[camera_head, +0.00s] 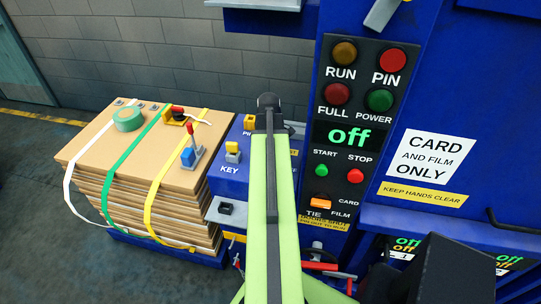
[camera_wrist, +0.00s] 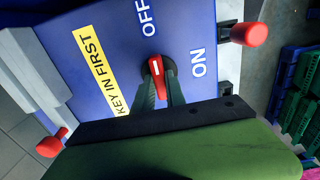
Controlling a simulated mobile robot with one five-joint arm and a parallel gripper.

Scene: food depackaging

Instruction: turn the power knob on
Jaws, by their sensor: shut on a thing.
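The red power knob (camera_wrist: 155,67) sits on a blue panel (camera_wrist: 95,45) in the wrist view, with a white mark on its face. The mark points roughly toward the OFF label (camera_wrist: 147,17); the ON label (camera_wrist: 198,62) is to its right. My gripper (camera_wrist: 159,78) has its two dark fingers on either side of the knob and is shut on it. In the head view my green arm reaches forward over the blue machine; the knob and fingertips are hidden there. The machine's display (camera_head: 349,136) reads "off".
A yellow KEY IN FIRST label (camera_wrist: 94,70) lies beside the knob. Red-tipped handles stand at right (camera_wrist: 250,34) and lower left (camera_wrist: 50,146) in the wrist view. A strapped cardboard stack (camera_head: 140,165) stands left in the head view; a control panel (camera_head: 322,255) stands right of my arm.

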